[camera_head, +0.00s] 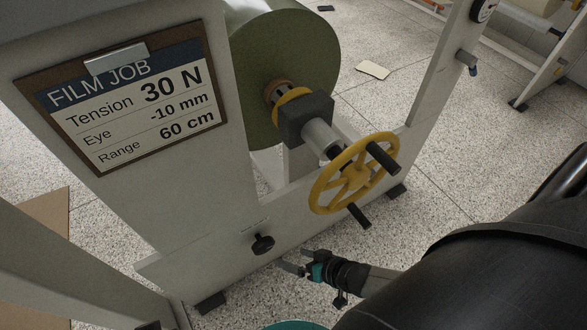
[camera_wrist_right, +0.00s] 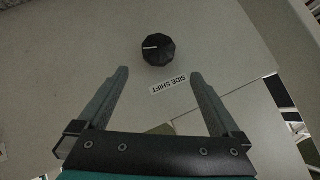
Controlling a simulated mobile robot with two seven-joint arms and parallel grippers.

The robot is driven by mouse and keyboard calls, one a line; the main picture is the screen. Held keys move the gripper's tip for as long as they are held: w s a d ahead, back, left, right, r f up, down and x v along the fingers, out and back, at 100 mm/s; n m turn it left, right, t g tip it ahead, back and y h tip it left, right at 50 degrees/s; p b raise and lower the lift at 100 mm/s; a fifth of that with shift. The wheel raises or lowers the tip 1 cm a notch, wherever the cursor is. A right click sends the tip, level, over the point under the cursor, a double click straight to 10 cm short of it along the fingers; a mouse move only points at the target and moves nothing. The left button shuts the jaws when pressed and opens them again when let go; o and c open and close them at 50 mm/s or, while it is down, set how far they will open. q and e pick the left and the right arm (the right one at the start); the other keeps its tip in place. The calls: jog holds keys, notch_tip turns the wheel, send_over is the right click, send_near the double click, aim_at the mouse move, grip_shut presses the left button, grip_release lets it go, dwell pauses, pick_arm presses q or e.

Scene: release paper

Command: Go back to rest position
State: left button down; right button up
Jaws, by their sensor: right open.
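My right gripper (camera_head: 297,262) is low in front of the grey machine frame in the head view, close to a black knob (camera_head: 262,244). In the right wrist view the two fingers of my right gripper (camera_wrist_right: 161,74) are spread wide with nothing between them. The black knob (camera_wrist_right: 158,50) with a white line mark is on the panel beyond the fingertips, apart from them. A "SIDE SHIFT" label (camera_wrist_right: 169,84) is on the panel below the knob. My left gripper is not in view.
A yellow handwheel (camera_head: 325,190) with black handles juts out above my right gripper. A green roll (camera_head: 290,60) sits behind it on the machine frame (camera_head: 215,245). A clipboard sign (camera_head: 130,95) reads "FILM JOB".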

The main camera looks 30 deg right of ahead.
jog(key=shift+a, duration=0.1)
jog(key=a+r+n+g+h, duration=0.1)
jog(key=a+r+n+g, duration=0.15)
jog(key=a+r, duration=0.2)
jog(key=s+d+r+n+g+h, duration=0.1)
jog(key=s+d+r+g+h, duration=0.3)
jog(key=r, duration=0.3)
pick_arm(q)
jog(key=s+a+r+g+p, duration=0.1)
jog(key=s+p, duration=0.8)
jog(key=p, duration=0.5)
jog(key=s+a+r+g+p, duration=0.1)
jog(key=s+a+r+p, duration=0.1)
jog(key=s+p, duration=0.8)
jog(key=p, duration=0.3)
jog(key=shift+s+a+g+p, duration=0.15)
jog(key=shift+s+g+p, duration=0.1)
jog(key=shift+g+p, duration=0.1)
pick_arm(e)
jog(key=s+d+r+g, duration=0.1)
jog(key=s, duration=0.9)
jog(key=s+d+r, duration=0.1)
jog(key=s+d, duration=0.1)
jog(key=s, duration=0.8)
jog(key=shift+d+r+n+g+y, duration=0.15)
jog(key=shift+r+n+g+y, duration=0.15)
jog(key=shift+r+n+g, duration=0.05)
